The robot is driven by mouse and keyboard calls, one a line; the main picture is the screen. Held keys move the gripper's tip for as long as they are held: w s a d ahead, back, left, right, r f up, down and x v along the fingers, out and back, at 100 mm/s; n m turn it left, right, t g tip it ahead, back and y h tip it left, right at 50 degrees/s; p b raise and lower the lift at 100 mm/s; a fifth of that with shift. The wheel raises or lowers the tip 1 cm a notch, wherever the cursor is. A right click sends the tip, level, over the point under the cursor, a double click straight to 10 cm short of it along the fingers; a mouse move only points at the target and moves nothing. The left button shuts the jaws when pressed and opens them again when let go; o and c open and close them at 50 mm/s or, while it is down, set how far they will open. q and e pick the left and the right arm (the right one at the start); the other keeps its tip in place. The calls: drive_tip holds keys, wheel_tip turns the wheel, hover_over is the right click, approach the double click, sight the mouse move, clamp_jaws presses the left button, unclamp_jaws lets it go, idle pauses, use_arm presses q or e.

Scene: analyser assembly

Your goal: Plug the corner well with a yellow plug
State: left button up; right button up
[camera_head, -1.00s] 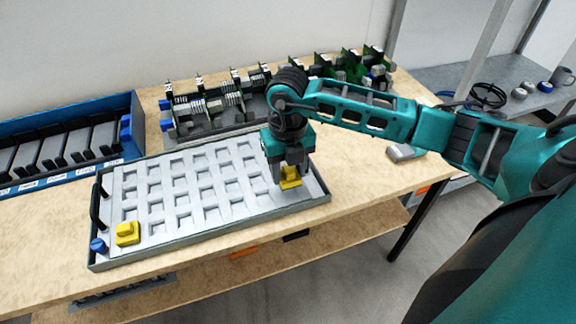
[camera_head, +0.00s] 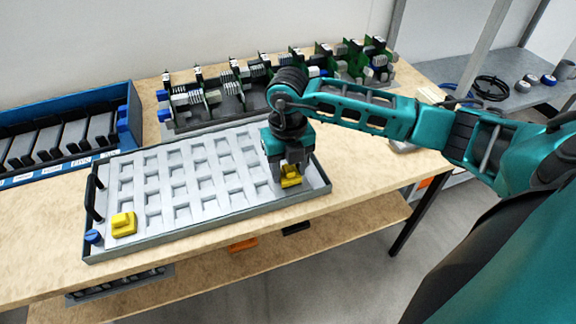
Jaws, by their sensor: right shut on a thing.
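A grey tray (camera_head: 215,212) with rows of square wells lies on the wooden table. One yellow plug (camera_head: 123,224) sits at the tray's near left corner. My right gripper (camera_head: 290,174) points down over the tray's right end and is shut on a second yellow plug (camera_head: 291,181). That plug is at or just above the near right corner area; I cannot tell whether it is seated in a well. The gripper hides the wells behind it. My left gripper is not in view.
A blue rack (camera_head: 130,110) with dark slots stands at the left. Green circuit boards in a dark holder (camera_head: 230,105) stand behind the tray. A blue knob (camera_head: 93,237) and a black handle (camera_head: 92,195) are at the tray's left end. Bare table (camera_head: 365,165) shows to the right.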

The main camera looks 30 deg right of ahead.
drive_tip(key=shift+f, duration=0.3)
idle(0.5)
drive_tip(key=o, duration=1.3)
drive_tip(key=c, duration=0.4)
drive_tip(key=shift+o, duration=0.2)
drive_tip(key=shift+r+p, duration=0.4)
drive_tip(key=shift+r, duration=0.4)
drive_tip(key=shift+r+p, duration=0.95)
drive_tip(key=shift+r, duration=0.3)
